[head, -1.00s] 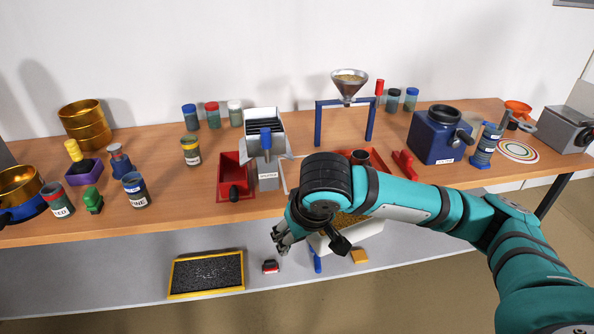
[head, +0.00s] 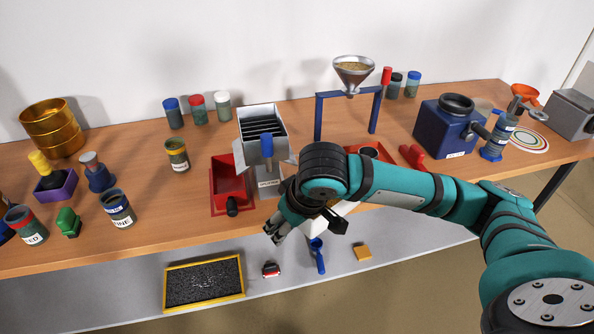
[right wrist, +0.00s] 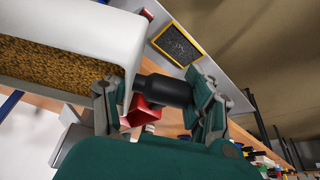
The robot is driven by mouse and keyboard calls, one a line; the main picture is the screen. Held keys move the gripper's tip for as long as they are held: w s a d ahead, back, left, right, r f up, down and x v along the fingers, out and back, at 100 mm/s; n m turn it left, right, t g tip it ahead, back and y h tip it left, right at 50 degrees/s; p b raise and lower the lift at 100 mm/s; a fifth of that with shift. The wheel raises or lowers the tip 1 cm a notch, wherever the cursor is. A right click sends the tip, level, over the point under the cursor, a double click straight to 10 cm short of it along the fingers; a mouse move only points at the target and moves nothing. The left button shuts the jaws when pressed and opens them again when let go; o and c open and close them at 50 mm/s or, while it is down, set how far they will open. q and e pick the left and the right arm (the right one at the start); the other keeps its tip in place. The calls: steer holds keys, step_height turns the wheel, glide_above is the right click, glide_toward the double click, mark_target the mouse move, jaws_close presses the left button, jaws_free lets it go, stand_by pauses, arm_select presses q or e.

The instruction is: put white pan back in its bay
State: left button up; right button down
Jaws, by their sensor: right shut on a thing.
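The white pan (right wrist: 75,50), filled with brown granules, shows large at the upper left of the right wrist view. My right gripper (right wrist: 157,100) is shut on its black handle (right wrist: 168,90). In the head view the pan (head: 345,208) is mostly hidden behind my right arm, with only a white part showing at the bench's front edge. The grey splitter (head: 262,125) stands left of the arm, with a red pan (head: 228,180) at its left side. The splitter's right side is partly covered by my gripper and arm. My left gripper is not in view.
A blue frame (head: 318,118) holds a metal funnel (head: 353,72) behind the arm. A red tray (head: 388,153) and blue grinder (head: 445,125) stand to the right. Several jars stand at left and back. The lower shelf holds a yellow-framed tray (head: 205,283) and small items.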

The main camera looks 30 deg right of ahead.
steer(key=shift+s+d+f+n+y, duration=0.3)
steer(key=shift+s+f+n, duration=0.15)
steer(key=shift+n, duration=0.15)
steer(key=s+d+f+n+g+y+p, duration=0.1)
steer(key=s+d+f+n+y+p, duration=0.1)
steer(key=d+f+n, duration=0.4)
steer(key=shift+n, duration=0.5)
steer(key=w, duration=0.4)
steer(key=w+d, duration=0.1)
steer(key=w, duration=0.4)
steer(key=w+p, duration=0.1)
steer(key=w, duration=0.3)
steer(key=shift+w+d+r, duration=0.15)
steer(key=shift+w+r, duration=0.15)
steer(key=shift+w, duration=0.1)
steer(key=w, duration=0.3)
steer(key=shift+w+d, duration=0.15)
steer(key=shift+d, duration=0.25)
steer(key=shift+f+g, duration=0.3)
steer(key=shift+f, duration=0.5)
steer(key=shift+c, duration=2.3)
jaws_free()
steer(key=shift+f, duration=0.1)
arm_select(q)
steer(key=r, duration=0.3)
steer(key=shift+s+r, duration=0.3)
